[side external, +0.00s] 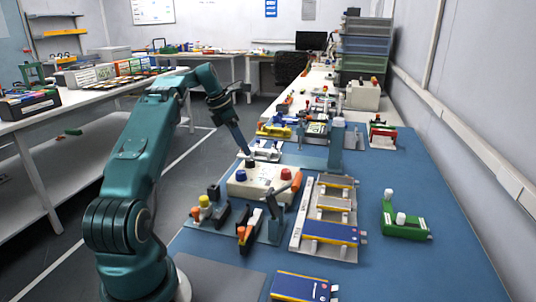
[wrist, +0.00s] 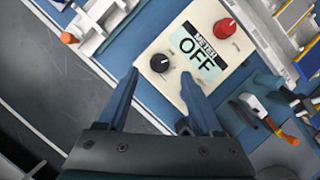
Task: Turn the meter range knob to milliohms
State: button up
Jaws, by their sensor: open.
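The meter is a cream box (wrist: 150,92) with a plate reading METER OFF (wrist: 197,56). A black knob (wrist: 160,63) with a light pointer mark and a red knob (wrist: 226,27) sit on its face; the small print beside them is too small to read. In the side view the meter (side external: 262,187) carries black (side external: 250,163), blue (side external: 241,175) and red (side external: 286,174) knobs. My gripper (wrist: 160,73) is open and empty, its fingertips either side of the black knob in the wrist view. In the side view my gripper (side external: 245,150) points down just above that knob; contact cannot be told.
A rack with blue pouch cells (side external: 331,233) lies to the right, and a green fixture (side external: 405,219) beyond. Blue mat (side external: 440,265) is clear at lower right.

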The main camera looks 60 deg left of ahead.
aim_at(250, 159)
jog(key=m+g+y, duration=0.1)
jog(key=m, duration=0.3)
jog(key=f+m+y, duration=0.1)
jog(key=m, duration=0.4)
jog(key=s+a+f+m+g, duration=0.1)
jog(key=m, duration=0.4)
jog(key=shift+s+g+y, duration=0.1)
jog(key=shift+g+y, duration=0.2)
jog(key=shift+y, duration=0.1)
jog(key=m, duration=0.2)
jog(key=shift+d+r+m+y, duration=0.15)
jog(key=shift+d+m+y, duration=0.15)
jog(key=shift+m, duration=0.1)
jog(key=w+d+m, duration=0.1)
jog(key=m, duration=0.1)
jog(key=w+d+r+m+y, duration=0.1)
jog(key=m, duration=0.1)
jog(key=shift+w+d+r+m, duration=0.2)
jog(key=shift+d+m, duration=0.05)
jog(key=shift+m, duration=0.05)
jog(key=shift+w+d+f, duration=0.1)
jog(key=shift+w+d, duration=0.05)
jog(key=shift+w, duration=0.05)
jog(key=shift+x, duration=2.4)
grip_shut()
